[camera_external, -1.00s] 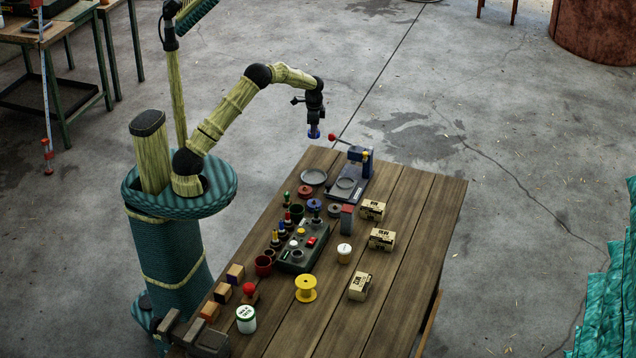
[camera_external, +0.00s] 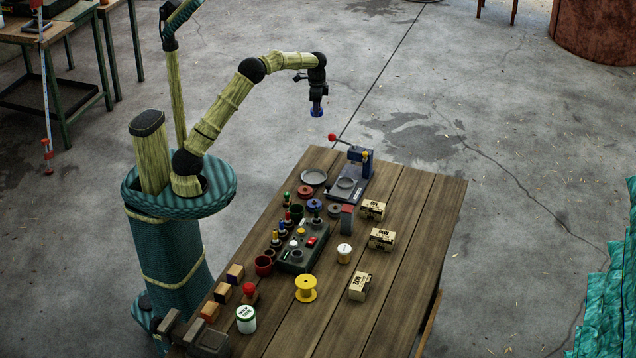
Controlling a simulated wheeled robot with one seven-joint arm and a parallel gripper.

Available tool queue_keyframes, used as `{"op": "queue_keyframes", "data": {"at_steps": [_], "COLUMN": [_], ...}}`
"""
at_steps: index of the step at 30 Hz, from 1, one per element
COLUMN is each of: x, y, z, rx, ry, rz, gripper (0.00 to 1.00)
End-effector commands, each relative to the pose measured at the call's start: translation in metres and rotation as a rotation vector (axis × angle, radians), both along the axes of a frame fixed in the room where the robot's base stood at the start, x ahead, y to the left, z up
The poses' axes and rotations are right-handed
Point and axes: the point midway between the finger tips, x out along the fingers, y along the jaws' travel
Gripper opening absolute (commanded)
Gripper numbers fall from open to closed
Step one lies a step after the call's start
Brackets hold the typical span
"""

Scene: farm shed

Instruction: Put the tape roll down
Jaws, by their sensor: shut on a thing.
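My gripper (camera_external: 317,107) points down, high above the far end of the wooden table (camera_external: 395,225). It is shut on a small blue tape roll (camera_external: 317,113), of which only the lower part shows below the fingers. On the table, several flat round rolls lie near the middle left: a red one (camera_external: 305,192), a blue one (camera_external: 314,204) and a dark reddish one (camera_external: 334,210).
A grey plate (camera_external: 313,177) and a blue press with a red-knobbed lever (camera_external: 360,165) stand at the far end. A dark control box (camera_external: 300,255), several small cartons (camera_external: 381,239) and a yellow spool (camera_external: 306,288) stand nearer. The table's right side is clear.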

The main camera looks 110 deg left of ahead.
Motion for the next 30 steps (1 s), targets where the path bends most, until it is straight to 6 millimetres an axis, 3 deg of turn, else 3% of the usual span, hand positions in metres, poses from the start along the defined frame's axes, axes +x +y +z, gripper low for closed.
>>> {"op": "queue_keyframes", "data": {"at_steps": [8,14,21,30], "x": [0.065,0.13,0.202,0.272], "y": [-0.038,-0.088,-0.166,-0.278], "z": [-0.001,-0.001,-0.001,-0.001], "rx": [0.001,0.003,0.003,0.002], "ry": [0.0,0.0,0.001,0.001], "rz": [-0.119,-0.25,-0.418,-0.626], "gripper": [0.19,0.19,0.19,0.19]}}
